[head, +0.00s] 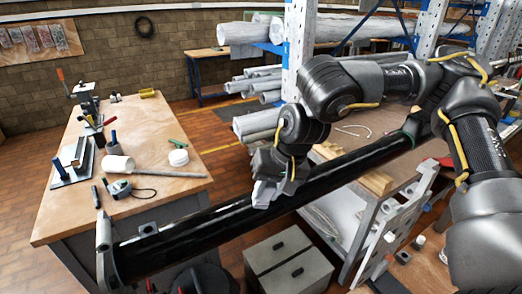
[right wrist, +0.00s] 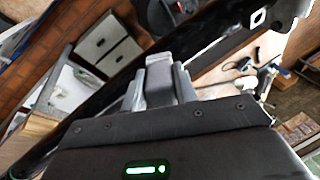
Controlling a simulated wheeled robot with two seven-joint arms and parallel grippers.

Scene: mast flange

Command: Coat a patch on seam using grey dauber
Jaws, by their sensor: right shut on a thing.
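The long black mast (head: 210,220) runs from the flange (head: 105,250) at the lower left up to the right. My right gripper (head: 267,192) is at the mast's middle, pointing down at its upper side. It is shut on a grey piece, seemingly the grey dauber (right wrist: 160,78), which shows between the fingers in the right wrist view. The fingers hide most of it in the head view. I cannot tell whether it touches the mast. No seam or coated patch can be made out on the dark surface. My left gripper is not in view.
A grey drawer cabinet (head: 289,262) stands below the mast. A shelf rack with wrapped rolls (head: 320,27) stands behind.

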